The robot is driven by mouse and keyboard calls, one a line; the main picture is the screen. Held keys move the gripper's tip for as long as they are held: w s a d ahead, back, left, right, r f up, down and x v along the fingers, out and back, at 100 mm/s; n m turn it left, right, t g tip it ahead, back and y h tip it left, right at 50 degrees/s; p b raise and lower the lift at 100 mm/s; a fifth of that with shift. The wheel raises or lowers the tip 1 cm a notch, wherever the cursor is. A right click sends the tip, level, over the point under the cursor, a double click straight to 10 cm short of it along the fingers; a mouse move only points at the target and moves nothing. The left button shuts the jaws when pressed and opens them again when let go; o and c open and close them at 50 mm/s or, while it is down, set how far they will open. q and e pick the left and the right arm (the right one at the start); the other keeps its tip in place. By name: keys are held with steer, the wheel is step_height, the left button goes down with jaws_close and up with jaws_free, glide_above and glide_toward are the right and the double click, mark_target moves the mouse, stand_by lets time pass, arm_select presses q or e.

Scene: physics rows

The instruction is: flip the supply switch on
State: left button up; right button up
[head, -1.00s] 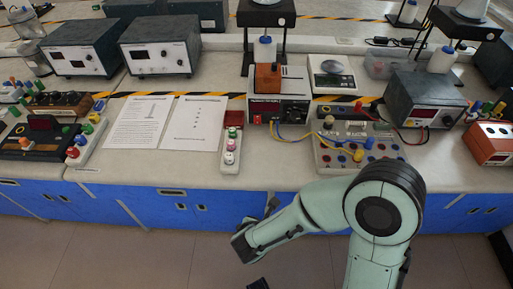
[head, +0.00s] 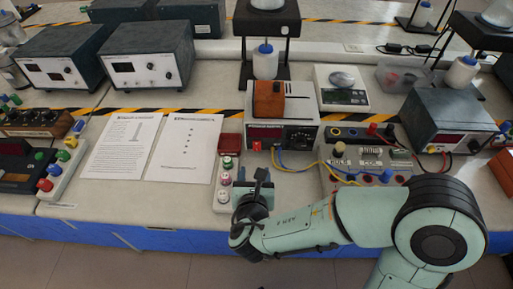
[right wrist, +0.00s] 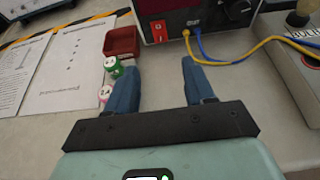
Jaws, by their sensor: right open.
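The supply is a grey box (head: 298,122) on the bench with a dark front panel and an orange-brown block on top. Its red rocker switch (head: 257,145) is at the lower left of the front; it also shows in the right wrist view (right wrist: 159,31), marked with I and O. I cannot tell which way the rocker is tipped. My right gripper (head: 252,176) is open and empty, over the bench's front part, short of the switch. In the right wrist view its blue-grey fingers (right wrist: 158,75) are apart, with the switch beyond them. My left gripper is not in view.
Blue and yellow leads (right wrist: 208,58) run from the supply to a terminal board (head: 340,160) on the right. A white strip with coloured knobs (head: 222,198) and a red tray (right wrist: 121,42) lie to the left. Paper sheets (head: 185,150) lie further left.

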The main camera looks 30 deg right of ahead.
mark_target(256, 148)
steer(key=b+x, duration=0.1)
steer(key=x, duration=1.1)
steer(key=shift+d+f, duration=0.1)
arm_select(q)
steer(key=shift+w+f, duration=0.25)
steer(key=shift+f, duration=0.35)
